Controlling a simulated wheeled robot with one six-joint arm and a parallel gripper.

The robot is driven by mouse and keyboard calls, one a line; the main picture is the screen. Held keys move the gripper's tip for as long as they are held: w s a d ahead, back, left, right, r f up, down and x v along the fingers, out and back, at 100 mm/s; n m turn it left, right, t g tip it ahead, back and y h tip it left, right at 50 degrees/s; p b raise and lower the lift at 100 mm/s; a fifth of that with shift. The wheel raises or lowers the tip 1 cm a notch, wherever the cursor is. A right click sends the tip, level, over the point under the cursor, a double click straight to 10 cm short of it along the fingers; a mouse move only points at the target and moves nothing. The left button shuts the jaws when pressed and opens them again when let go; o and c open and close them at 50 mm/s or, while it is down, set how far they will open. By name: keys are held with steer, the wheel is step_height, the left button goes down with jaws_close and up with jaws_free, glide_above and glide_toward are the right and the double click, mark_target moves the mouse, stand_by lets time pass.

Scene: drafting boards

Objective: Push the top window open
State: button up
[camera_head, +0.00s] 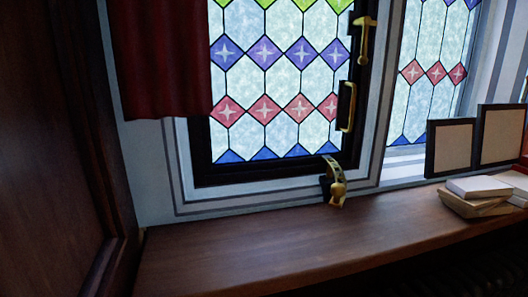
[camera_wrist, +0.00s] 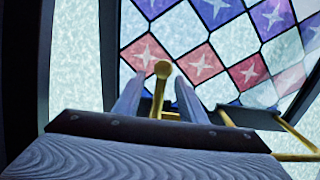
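A stained-glass window (camera_head: 281,82) in a dark frame fills the middle of the head view, with its top cut off. A brass handle (camera_head: 364,38) is at the upper right of its frame, and a brass-edged latch (camera_head: 347,106) sits below it. The patterned glass also shows in the wrist view (camera_wrist: 215,52). There my gripper (camera_wrist: 158,92) has its two fingers apart, one on each side of an upright brass handle with a round knob (camera_wrist: 163,69). Whether they touch it I cannot tell. My gripper is not in the head view. Whether the window stands ajar is unclear.
A brass fitting (camera_head: 335,186) is at the window's bottom edge, above the wooden sill (camera_head: 230,245). A dark red curtain (camera_head: 160,60) hangs at the left. Picture frames (camera_head: 451,148) and stacked books (camera_head: 477,197) stand at the right. The sill's left part is clear.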

steer(key=s+d+b, duration=0.2)
steer(key=s+d, duration=0.2)
steer(key=s, duration=1.1)
steer(key=shift+s+b, duration=0.25)
steer(key=shift+b, duration=0.1)
